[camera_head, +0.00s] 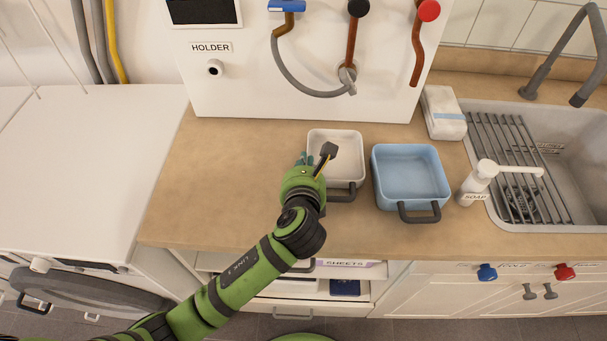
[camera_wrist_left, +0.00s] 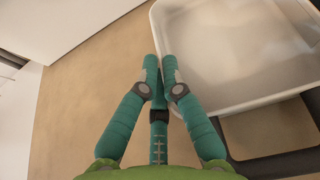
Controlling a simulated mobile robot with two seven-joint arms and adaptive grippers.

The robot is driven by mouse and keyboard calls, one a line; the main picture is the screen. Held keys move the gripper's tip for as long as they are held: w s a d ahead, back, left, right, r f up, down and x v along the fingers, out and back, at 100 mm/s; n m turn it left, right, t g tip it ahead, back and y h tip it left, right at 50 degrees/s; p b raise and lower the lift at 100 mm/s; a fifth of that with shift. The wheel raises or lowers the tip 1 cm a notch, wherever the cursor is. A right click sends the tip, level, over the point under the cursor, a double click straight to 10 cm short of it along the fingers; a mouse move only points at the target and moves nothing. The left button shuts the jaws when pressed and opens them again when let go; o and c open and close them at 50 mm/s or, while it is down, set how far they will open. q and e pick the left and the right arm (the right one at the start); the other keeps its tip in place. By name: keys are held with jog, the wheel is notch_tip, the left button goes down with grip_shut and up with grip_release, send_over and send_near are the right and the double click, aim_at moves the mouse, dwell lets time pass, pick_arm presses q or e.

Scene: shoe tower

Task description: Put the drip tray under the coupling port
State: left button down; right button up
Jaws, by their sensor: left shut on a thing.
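A shallow white tray (camera_head: 347,147) with a dark handle at its front sits on the wooden counter, below the white wall panel. My left gripper (camera_head: 304,158) is at its left side, with its fingers shut on the tray's left wall. In the left wrist view, the fingers (camera_wrist_left: 161,68) are close together at the rim of the white tray (camera_wrist_left: 230,50). My right gripper is not in view.
A blue tub (camera_head: 410,170) with a dark handle stands close to the right of the white tray. A soap dispenser (camera_head: 478,182), a white packet (camera_head: 443,112) and the sink (camera_head: 585,155) are further right. The counter (camera_head: 225,180) is clear on the left.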

pick_arm(q)
jog(key=shift+w+r+p, duration=0.1)
jog(key=shift+w+p, duration=0.25)
jog(key=shift+w, duration=0.1)
jog(key=shift+w+d, duration=0.15)
jog(key=shift+w, duration=0.8)
jog(key=shift+w+d+p, duration=0.15)
jog(key=shift+w+p, duration=0.2)
jog(key=shift+w, duration=0.8)
jog(key=shift+f+p, duration=0.25)
jog(key=shift+p, duration=0.2)
jog(key=c, duration=1.3)
grip_release()
jog(key=shift+c, duration=0.2)
